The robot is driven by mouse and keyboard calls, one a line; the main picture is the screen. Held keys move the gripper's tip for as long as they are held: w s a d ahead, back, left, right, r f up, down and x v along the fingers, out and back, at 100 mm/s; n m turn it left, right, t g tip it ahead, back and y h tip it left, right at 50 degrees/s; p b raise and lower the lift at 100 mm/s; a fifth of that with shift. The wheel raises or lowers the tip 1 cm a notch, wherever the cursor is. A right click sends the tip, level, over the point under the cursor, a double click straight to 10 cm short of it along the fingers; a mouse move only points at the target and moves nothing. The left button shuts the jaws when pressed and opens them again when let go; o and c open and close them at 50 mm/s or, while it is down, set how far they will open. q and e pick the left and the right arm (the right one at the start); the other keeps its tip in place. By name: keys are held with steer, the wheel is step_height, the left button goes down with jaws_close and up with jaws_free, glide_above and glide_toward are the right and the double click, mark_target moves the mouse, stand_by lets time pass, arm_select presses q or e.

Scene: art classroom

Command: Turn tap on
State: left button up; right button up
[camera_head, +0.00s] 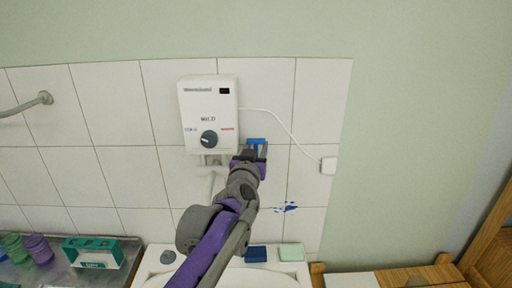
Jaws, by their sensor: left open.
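A white wall water heater (208,88) with a dark round knob (209,138) hangs on the tiles. A pale tap (211,184) shows partly below it, and my arm covers much of the area beside it. My left gripper (254,152) is open, just right of the heater's lower edge, with its fingers pointing up toward the wall. A small blue piece (256,141) shows at its fingertips; I cannot tell whether it is touched or what it belongs to. My right gripper is not in view.
A white sink (152,264) lies below, largely behind my arm, with a blue sponge (257,254) and a pale green bar (291,252) on its rim. A white cable runs to a wall box (328,166). A teal box (92,253) and coloured cups (38,248) stand at left.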

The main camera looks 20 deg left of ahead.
arm_select(q)
steer(key=shift+c, duration=0.3)
jaws_close()
stand_by(1.1)
